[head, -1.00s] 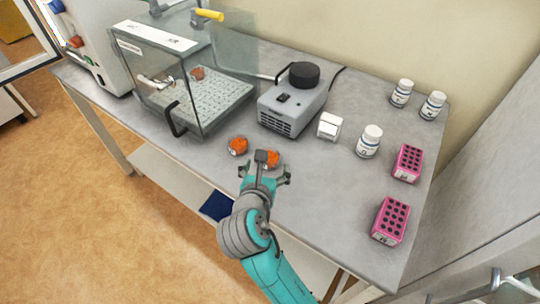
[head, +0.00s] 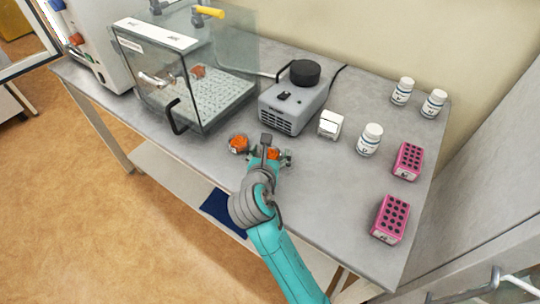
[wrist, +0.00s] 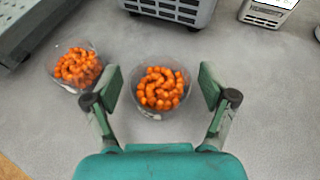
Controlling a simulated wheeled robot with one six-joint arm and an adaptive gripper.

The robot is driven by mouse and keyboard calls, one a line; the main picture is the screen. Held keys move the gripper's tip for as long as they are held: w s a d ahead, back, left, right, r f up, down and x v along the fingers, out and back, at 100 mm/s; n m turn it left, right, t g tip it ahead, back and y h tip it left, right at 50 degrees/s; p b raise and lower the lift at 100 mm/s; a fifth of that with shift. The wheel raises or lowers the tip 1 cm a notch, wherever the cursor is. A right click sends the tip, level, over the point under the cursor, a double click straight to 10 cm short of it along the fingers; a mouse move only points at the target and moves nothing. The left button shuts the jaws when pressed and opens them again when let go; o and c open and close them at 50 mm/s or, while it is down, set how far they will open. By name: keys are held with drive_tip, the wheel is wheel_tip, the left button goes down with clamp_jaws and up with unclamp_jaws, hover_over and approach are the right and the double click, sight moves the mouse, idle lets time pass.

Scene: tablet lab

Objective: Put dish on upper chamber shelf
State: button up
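A clear round dish of orange tablets (wrist: 160,86) stands on the bench between the fingers of my gripper (wrist: 160,88), with a gap on each side. My gripper is open and empty. In the head view this dish (head: 273,153) is partly hidden by my gripper. A second dish of orange tablets (head: 238,144) stands just to its left, also in the wrist view (wrist: 76,66). The glass chamber (head: 182,75) stands at the back left, its clear door swung open. A further orange dish (head: 198,72) shows inside it, above a perforated shelf (head: 220,97).
A grey device with a black knob (head: 293,103) stands behind the dishes. A white box (head: 330,124), white bottles (head: 369,140) and pink tube racks (head: 390,219) stand to the right.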

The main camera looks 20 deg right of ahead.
drive_tip(key=c, duration=1)
drive_tip(key=shift+r, duration=0.15)
